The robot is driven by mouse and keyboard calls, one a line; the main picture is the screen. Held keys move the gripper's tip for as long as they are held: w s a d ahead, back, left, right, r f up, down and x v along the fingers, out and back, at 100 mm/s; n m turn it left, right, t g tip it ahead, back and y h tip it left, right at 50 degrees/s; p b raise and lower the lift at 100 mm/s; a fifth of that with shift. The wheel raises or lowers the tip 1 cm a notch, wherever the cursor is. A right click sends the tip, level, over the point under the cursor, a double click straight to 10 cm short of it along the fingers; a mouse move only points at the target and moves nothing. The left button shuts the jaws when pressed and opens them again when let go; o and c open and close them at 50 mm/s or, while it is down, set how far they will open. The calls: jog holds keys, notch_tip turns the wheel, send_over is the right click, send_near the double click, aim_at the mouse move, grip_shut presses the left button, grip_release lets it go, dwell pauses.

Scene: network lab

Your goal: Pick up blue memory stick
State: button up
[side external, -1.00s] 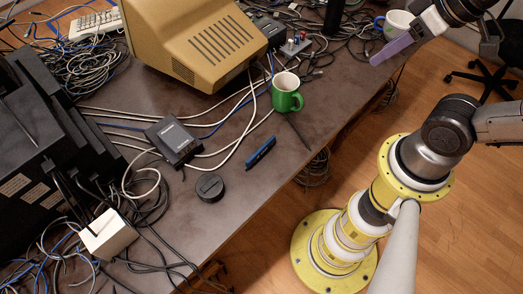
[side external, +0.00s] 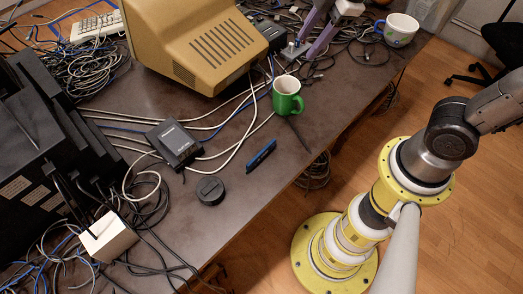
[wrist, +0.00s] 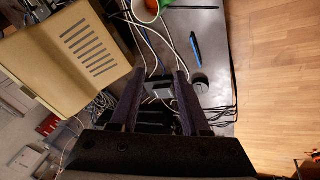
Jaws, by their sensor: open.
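The blue memory stick (side external: 261,155) lies on the dark table in front of the green mug. It also shows in the wrist view as a thin blue bar (wrist: 195,48), right of my fingers. My gripper (side external: 306,47), with purple fingers, is at the top of the side view, over the back of the table and well apart from the stick. In the wrist view my gripper (wrist: 160,74) has its two fingers spread, with nothing held between them.
A green mug (side external: 287,97) stands behind the stick. A black round puck (side external: 210,190) and a dark box (side external: 174,143) with cables lie to its left. A beige monitor (side external: 200,45) stands behind. The white mug (side external: 400,30) is far right. Bare tabletop surrounds the stick.

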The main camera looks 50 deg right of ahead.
jog(key=w+a+f+n+g, duration=0.3)
jog(key=w+a+f+n, duration=0.15)
jog(key=a+f, duration=0.45)
jog(key=n+g, duration=0.1)
jog(key=n, duration=0.1)
send_over(262, 152)
notch_tip(262, 152, down, 8)
jog(key=r, duration=0.1)
jog(key=shift+m+h, duration=0.25)
jog(key=shift+h, duration=0.15)
jog(key=f, duration=0.8)
jog(key=shift+s+a+f, duration=0.15)
jog(key=shift+s+f, duration=0.05)
jog(key=shift+f, duration=0.05)
jog(key=shift+w+f, duration=0.15)
jog(key=shift+f, duration=1.2)
jog(key=shift+w+f, duration=0.1)
jog(key=shift+f, duration=1.25)
grip_shut()
